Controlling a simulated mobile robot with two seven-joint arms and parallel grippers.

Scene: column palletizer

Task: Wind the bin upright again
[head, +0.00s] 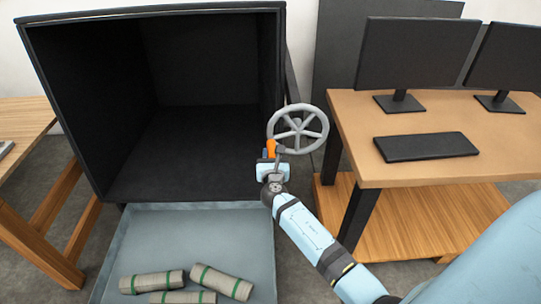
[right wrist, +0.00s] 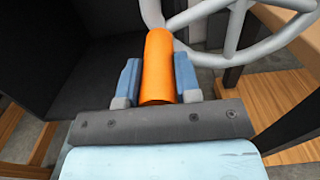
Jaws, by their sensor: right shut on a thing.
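The bin (head: 155,12) is a large dark box in the head view. It is tipped, its open mouth faces me, and its inside looks empty. A grey spoked handwheel (head: 298,125) is beside its right side, with an orange handle (head: 271,147) at the lower left of its rim. My right gripper (head: 270,158) is shut on that handle. In the right wrist view the blue fingers sit on both sides of the orange handle (right wrist: 158,55), and part of the wheel (right wrist: 236,25) shows behind it. My left gripper is out of view.
A grey-blue tray (head: 220,222) below the bin's mouth holds 3 grey-green rolls (head: 222,282) with green bands. A desk (head: 350,120) with two monitors (head: 415,52) and a keyboard (head: 425,147) stands close at right. A wooden table (head: 22,118) is at left.

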